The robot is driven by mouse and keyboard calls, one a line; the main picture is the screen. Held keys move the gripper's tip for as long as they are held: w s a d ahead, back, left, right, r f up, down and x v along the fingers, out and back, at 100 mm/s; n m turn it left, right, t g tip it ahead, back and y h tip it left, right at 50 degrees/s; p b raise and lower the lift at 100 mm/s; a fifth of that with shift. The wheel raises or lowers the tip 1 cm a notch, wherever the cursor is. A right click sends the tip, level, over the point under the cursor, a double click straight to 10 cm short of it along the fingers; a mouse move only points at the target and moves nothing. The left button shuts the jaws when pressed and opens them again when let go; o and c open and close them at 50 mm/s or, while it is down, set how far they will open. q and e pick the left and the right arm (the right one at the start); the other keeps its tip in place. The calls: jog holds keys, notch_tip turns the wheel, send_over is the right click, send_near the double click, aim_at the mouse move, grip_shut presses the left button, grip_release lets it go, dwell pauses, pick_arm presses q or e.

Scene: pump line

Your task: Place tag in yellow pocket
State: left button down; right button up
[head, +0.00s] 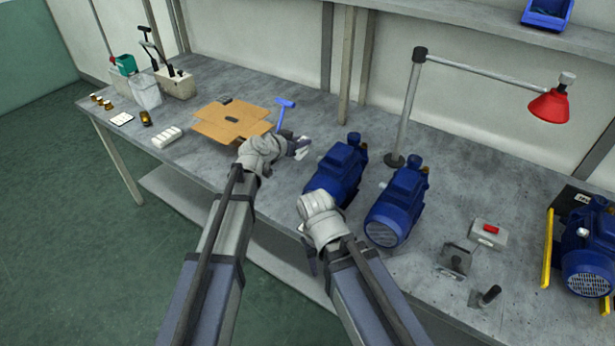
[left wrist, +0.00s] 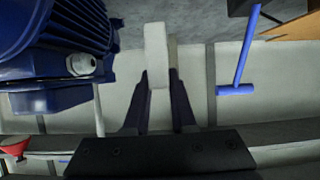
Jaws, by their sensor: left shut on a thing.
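My left gripper (head: 300,150) is over the bench, left of the nearer-left blue pump. In the left wrist view the left gripper (left wrist: 158,85) is shut on a pale, flat piece (left wrist: 156,50), which I take for the tag. It is held edge-on, so no writing on it shows. My right gripper (head: 310,262) is low at the bench's front edge, with its fingers mostly hidden behind its wrist. I cannot make out a yellow pocket for certain. Yellow bars (head: 547,248) stand beside a blue pump at the far right.
Two blue pumps (head: 338,172) (head: 397,205) stand on the bench (head: 440,150) right of the left gripper. An open cardboard box (head: 232,122) and a blue T-shaped tool (head: 285,112) are behind it. A red lamp (head: 549,105) on a post overhangs the right side.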

aim_at(296, 158)
pick_arm(q)
notch_tip(296, 158, down, 6)
jog(key=b, duration=0.6)
jog(key=shift+f, duration=0.1)
jog(key=shift+f, duration=0.1)
notch_tip(296, 158, down, 4)
jog(key=b, duration=0.4)
jog(key=shift+r, duration=0.25)
jog(key=shift+f, duration=0.2)
jog(key=c, duration=0.7)
grip_release()
jog(key=shift+c, duration=0.2)
jog(key=shift+r, duration=0.15)
